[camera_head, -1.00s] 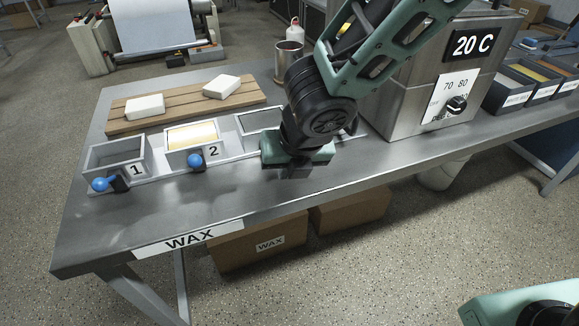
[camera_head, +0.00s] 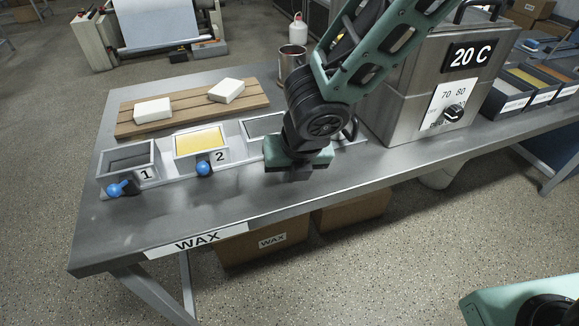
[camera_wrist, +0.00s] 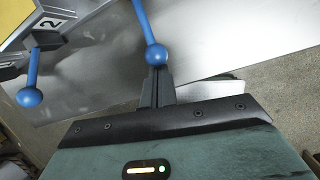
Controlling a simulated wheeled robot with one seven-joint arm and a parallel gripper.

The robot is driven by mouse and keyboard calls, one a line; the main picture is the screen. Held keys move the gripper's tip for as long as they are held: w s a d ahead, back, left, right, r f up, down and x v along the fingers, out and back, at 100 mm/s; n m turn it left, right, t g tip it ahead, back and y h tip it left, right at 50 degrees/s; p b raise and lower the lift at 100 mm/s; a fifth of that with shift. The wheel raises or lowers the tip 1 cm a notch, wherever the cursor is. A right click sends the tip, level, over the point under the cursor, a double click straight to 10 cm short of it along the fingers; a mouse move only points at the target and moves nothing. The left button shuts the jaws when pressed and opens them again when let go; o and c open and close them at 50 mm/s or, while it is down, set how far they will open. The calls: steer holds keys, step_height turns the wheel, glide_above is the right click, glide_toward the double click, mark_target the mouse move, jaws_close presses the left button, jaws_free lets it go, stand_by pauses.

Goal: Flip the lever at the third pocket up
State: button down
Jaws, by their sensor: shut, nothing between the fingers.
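The third pocket (camera_head: 258,127) is the rightmost of three metal pockets, mostly hidden behind my gripper in the head view. In the wrist view a blue lever with a ball end (camera_wrist: 157,55) points toward my gripper (camera_wrist: 157,80). Its ball is right at my fingertips, and I cannot tell whether they touch. My gripper is shut and empty; in the head view it (camera_head: 292,172) is in front of the third pocket, hiding that lever. The second pocket's lever (camera_head: 203,168) shows in front of the 2 label, and in the wrist view (camera_wrist: 30,95).
Pocket 1 (camera_head: 127,160) has a blue lever (camera_head: 116,190); pocket 2 (camera_head: 200,142) holds yellow wax. A board (camera_head: 190,107) with two white blocks lies behind. A metal cup (camera_head: 292,62) and a heater box (camera_head: 400,110) stand nearby. The bench front is clear.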

steer(key=shift+w+r+g+p, duration=0.15)
steer(key=shift+r+g+p, duration=0.55)
steer(key=shift+p, duration=2.15)
steer(key=r+p, duration=0.1)
steer(key=p, duration=0.3)
steer(key=shift+w+r+h, duration=0.15)
steer(key=shift+h, duration=0.15)
steer(key=w+r+p, duration=0.1)
steer(key=r+p, duration=0.1)
steer(key=p, duration=0.2)
steer(key=shift+w+a+r, duration=0.15)
steer(key=shift+w+a, duration=0.05)
steer(key=shift+f, duration=0.2)
steer(key=shift+w+r+p, duration=0.1)
steer(key=shift+r+p, duration=0.75)
steer(key=shift+p, duration=0.1)
